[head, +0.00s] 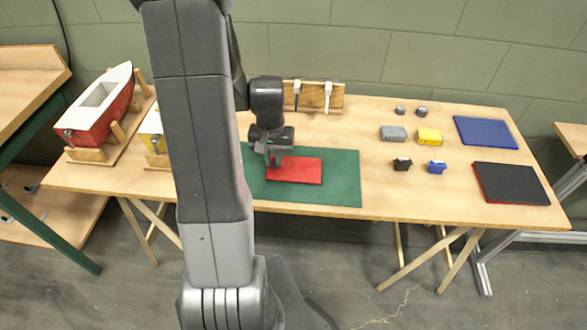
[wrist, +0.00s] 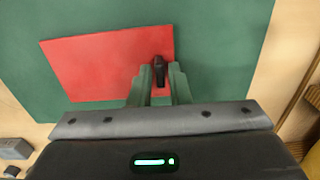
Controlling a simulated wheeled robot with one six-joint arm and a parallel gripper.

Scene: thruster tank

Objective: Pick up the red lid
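The red lid (head: 295,170) is a flat red rectangle lying on the green mat (head: 340,192) on the workbench. In the wrist view the red lid (wrist: 95,70) has a small black handle (wrist: 160,71) near its right edge. My gripper (head: 272,162) is low over the lid's left end in the head view. In the wrist view the green fingers of my gripper (wrist: 160,75) stand on either side of the black handle, with a narrow gap showing on each side, so it looks open. The handle's lower part is hard to see.
Small grey and yellow blocks (head: 429,137), a blue panel (head: 486,132) and a black panel with red edges (head: 510,184) lie to the right. A wooden tool rack (head: 313,97) stands behind the mat. A red and white boat (head: 97,103) sits on a stand at left.

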